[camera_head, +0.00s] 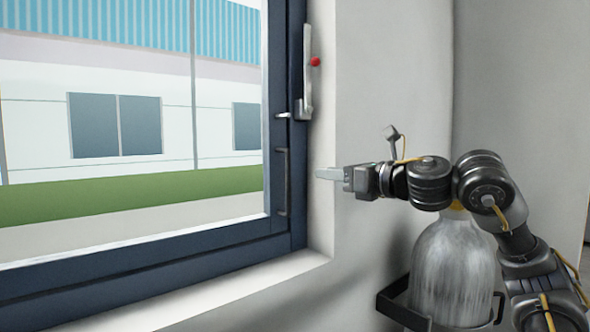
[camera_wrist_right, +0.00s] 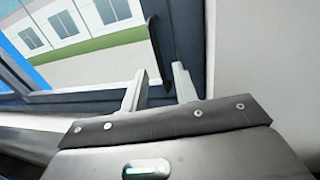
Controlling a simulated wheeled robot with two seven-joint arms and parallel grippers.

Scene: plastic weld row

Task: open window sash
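The window sash (camera_head: 130,266) has a dark blue frame around a large pane and fills the left of the head view. It looks closed in its frame. A dark vertical pull handle (camera_head: 283,182) is on the sash's right stile; it also shows in the right wrist view (camera_wrist_right: 160,50). A silver latch lever (camera_head: 307,80) with a red knob (camera_head: 315,62) stands upright above it. My right gripper (camera_head: 320,174) is to the right of the pull handle, pointing at it and apart from it. In the wrist view its two fingers (camera_wrist_right: 160,82) are spread and empty. My left gripper is not in view.
A grey gas cylinder (camera_head: 453,270) stands in a black bracket (camera_head: 400,310) below my right arm. A pale wall (camera_head: 390,70) and the window's sill (camera_head: 230,294) border the window. The space before the pane is clear.

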